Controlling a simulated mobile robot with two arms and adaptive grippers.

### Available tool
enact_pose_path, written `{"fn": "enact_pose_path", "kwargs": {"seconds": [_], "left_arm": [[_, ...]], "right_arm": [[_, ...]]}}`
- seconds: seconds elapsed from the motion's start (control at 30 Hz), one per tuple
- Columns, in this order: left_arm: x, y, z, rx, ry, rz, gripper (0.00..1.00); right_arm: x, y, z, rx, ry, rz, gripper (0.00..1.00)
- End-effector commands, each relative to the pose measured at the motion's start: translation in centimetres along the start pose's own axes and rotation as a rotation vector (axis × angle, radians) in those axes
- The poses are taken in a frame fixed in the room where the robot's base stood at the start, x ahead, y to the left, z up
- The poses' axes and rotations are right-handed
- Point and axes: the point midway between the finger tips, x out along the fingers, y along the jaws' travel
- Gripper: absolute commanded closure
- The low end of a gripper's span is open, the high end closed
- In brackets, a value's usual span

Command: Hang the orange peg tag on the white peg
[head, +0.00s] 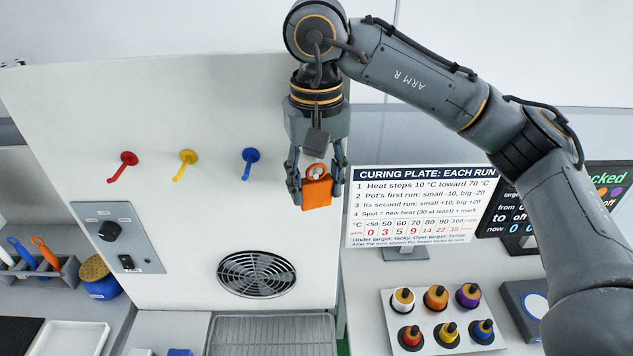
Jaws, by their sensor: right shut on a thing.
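My right gripper (318,194) points down in front of the upright white panel and is shut on the orange peg tag (317,193). The tag is a flat orange square with a loop at its top. A small whitish end (315,172), which looks like the white peg, shows at the loop, in line with the other pegs. Most of that peg is hidden by the tag and gripper. I cannot tell whether the loop is around it or in front of it. My left gripper is out of view.
Red (123,167), yellow (184,165) and blue (251,162) pegs stick out of the panel to the left. A curing plate sign (420,207) stands just right of the gripper. A rack of several coloured pots (390,303) lies lower right. A round vent (257,274) is below.

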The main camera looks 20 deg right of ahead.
Motion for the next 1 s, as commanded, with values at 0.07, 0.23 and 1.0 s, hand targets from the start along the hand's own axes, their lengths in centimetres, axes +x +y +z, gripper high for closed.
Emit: {"fn": "enact_pose_path", "kwargs": {"seconds": [0.07, 0.23, 1.0], "left_arm": [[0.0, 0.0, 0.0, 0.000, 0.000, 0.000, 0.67], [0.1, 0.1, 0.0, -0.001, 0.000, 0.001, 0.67], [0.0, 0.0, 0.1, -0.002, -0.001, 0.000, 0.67]], "right_arm": [[0.3, 0.2, -0.1, 0.008, -0.004, 0.003, 1.00], [0.3, 0.2, -0.1, 0.008, -0.004, 0.003, 0.28], [-7.4, 0.0, 0.3, 0.009, 0.014, 0.000, 0.28]]}}
